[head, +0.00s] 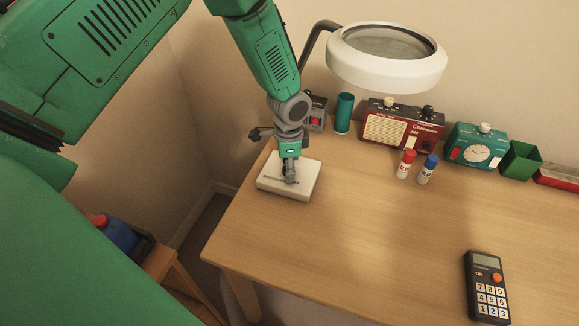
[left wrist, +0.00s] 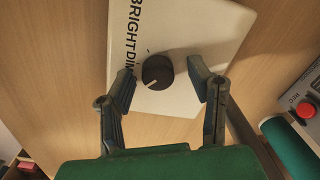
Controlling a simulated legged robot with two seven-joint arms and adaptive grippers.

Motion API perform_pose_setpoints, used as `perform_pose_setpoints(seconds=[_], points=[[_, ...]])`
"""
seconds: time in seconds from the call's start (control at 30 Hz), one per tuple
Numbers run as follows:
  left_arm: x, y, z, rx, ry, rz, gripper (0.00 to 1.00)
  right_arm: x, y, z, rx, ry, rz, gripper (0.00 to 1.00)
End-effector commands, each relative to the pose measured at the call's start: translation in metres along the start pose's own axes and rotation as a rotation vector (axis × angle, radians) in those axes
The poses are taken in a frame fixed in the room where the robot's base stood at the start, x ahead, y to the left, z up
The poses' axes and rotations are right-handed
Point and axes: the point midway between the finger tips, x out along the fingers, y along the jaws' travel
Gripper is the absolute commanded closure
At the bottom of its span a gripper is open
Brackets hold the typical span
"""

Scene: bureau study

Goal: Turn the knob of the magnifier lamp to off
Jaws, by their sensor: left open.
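The magnifier lamp has a white ring head (head: 386,72) on a dark bent arm over the back of the desk. Its pale base box (head: 302,186) lies at the desk's back left corner. In the left wrist view the base (left wrist: 185,45) carries the words BRIGHT and DIM and a black round knob (left wrist: 157,72) with a white pointer line. My left gripper (head: 290,178) points down over the base; in the left wrist view its two open fingers (left wrist: 164,90) stand on either side of the knob, with gaps visible. In the head view the gripper hides the knob. My right gripper is not in view.
Behind the base stand a grey device with a red button (head: 316,114) and a teal cup (head: 344,113). A calculator (head: 486,287) lies front right. The desk's middle is clear.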

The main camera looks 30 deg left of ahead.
Motion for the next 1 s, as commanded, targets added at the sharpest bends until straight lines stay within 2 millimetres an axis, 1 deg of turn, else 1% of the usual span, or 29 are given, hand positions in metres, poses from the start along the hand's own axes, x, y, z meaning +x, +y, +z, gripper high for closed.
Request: perform_pose_setpoints(seconds=[0.3,0.43,0.57,1.0], points=[[-0.05,-0.002,-0.001,0.0,0.002,-0.001,0.53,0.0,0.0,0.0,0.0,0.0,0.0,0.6],[-0.064,-0.002,-0.001,0.0,0.002,-0.001,0.53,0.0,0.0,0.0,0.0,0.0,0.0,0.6],[-0.07,-0.002,-0.001,0.0,0.001,0.001,0.53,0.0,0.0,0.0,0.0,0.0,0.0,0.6],[-0.07,-0.002,-0.001,0.0,0.0,0.001,0.53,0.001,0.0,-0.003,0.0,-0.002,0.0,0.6]])
